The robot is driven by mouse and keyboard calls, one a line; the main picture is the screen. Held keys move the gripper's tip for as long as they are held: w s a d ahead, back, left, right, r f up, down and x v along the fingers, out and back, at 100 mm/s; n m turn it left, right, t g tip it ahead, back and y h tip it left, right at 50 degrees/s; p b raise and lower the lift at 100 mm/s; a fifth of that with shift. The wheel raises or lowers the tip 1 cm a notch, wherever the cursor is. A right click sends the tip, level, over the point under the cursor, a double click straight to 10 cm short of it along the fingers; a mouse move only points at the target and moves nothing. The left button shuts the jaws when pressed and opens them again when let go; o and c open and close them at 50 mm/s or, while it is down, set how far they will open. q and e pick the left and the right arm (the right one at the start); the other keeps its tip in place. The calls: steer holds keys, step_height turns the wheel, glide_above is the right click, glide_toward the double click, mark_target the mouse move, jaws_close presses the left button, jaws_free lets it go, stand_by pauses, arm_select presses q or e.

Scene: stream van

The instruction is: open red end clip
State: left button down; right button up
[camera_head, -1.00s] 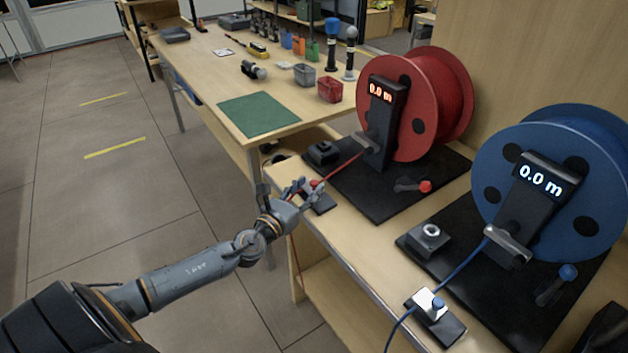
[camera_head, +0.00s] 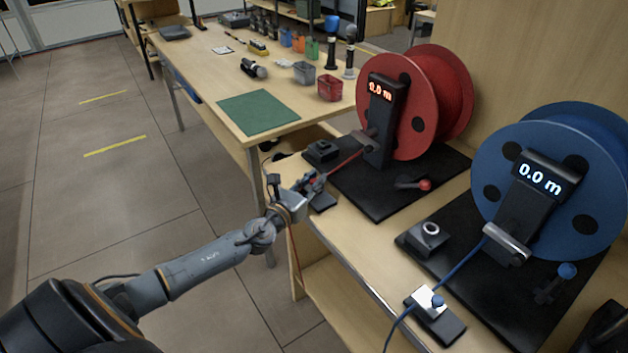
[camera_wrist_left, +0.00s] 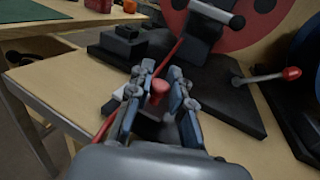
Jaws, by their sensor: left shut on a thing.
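The red end clip (camera_head: 322,203) sits at the front left edge of the near bench, with a dark base and a red knob. The red knob (camera_wrist_left: 160,88) shows between the fingers in the wrist view. My left gripper (camera_head: 314,183) is over the clip and shut on the knob; its fingers also show in the wrist view (camera_wrist_left: 159,78). The gripper hides much of the clip in the head view. The red cable (camera_head: 345,162) runs from the red reel (camera_head: 413,115) to the clip and hangs over the bench edge. My right gripper is not in view.
A blue reel (camera_head: 540,185) with its own blue-knobbed clip (camera_head: 436,318) stands to the right. A small black block (camera_head: 320,152) and a red-tipped crank (camera_head: 413,184) are near the red reel. A second table (camera_head: 200,80) with a green mat (camera_head: 258,113) stands behind.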

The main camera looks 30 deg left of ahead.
mark_target(322, 199)
arm_select(q)
steer(key=d+p, duration=0.1)
steer(key=s+d, duration=0.1)
steer(key=d, duration=0.1)
steer(key=shift+s+r+p, duration=0.1)
steer(key=shift+p, duration=0.3)
steer(key=shift+d, duration=0.15)
steer(key=shift+f, duration=0.2)
steer(key=c, duration=1.2)
jaws_free()
steer(key=shift+s, duration=0.1)
steer(key=shift+r, duration=0.1)
steer(key=shift+s, duration=0.1)
steer(key=s, duration=1.2)
